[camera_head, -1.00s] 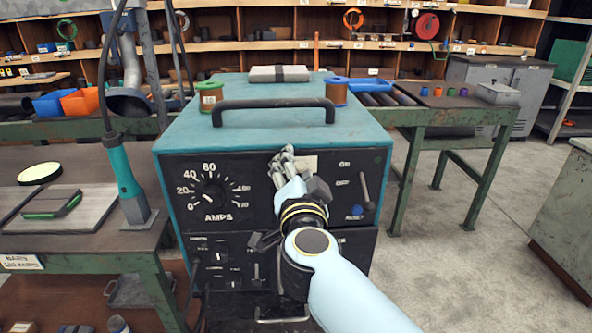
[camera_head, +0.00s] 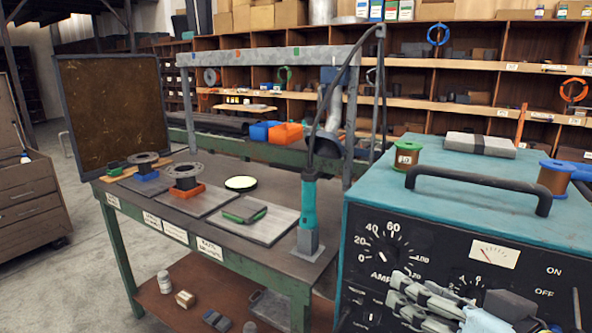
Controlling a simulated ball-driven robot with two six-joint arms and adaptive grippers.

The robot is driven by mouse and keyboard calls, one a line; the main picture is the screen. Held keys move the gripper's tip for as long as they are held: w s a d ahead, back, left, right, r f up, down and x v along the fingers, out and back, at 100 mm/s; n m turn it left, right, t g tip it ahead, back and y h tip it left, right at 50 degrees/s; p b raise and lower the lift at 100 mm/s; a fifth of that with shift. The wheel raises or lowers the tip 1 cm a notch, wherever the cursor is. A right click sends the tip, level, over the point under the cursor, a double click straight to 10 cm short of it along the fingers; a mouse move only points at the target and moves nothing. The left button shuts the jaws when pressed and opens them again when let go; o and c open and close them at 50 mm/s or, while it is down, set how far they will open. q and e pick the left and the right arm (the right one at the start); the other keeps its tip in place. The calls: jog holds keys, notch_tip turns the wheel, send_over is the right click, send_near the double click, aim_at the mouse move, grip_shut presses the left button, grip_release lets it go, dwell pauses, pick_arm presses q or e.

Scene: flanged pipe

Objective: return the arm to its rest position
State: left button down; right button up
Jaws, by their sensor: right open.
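My right gripper (camera_head: 408,300) is at the bottom edge, in front of the black front panel of the teal welding machine (camera_head: 479,204). Its grey fingers point left and look apart, with nothing seen between them. They cover part of the panel below the AMPS dial (camera_head: 385,252). I cannot tell whether they touch the panel. Most of the right arm is out of view below. My left gripper is not in view. A flanged pipe piece (camera_head: 183,176) stands on an orange support on the bench, and another (camera_head: 143,163) stands on a blue support behind it.
A teal torch (camera_head: 308,203) stands upright on the bench (camera_head: 282,262), its cable rising to an overhead frame (camera_head: 270,56). A grey plate (camera_head: 252,222) and a pale round disc (camera_head: 241,183) lie nearby. A dark screen (camera_head: 112,115) stands behind. Floor is free at left.

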jog(key=s+d+f+g+h, duration=0.3)
jog(key=s+d+f+g, duration=0.15)
jog(key=s, duration=0.45)
jog(key=s+d+f+g+h, duration=0.3)
jog(key=s+d+g, duration=0.3)
jog(key=s, duration=0.4)
notch_tip(320, 180, down, 32)
jog(key=s+d+g+b, duration=0.1)
jog(key=s+d+b, duration=0.1)
jog(key=b, duration=0.5)
jog(key=s+f+g+b, duration=0.1)
jog(key=s+f+b, duration=0.2)
jog(key=s+f, duration=0.6)
jog(key=s+d+f+b, duration=0.1)
jog(key=s+f+b, duration=0.3)
jog(key=s+f, duration=0.5)
notch_tip(320, 180, down, 6)
jog(key=shift+s+d+f+g, duration=0.25)
jog(key=shift+s+d+g, duration=0.05)
jog(key=shift+s+g, duration=0.1)
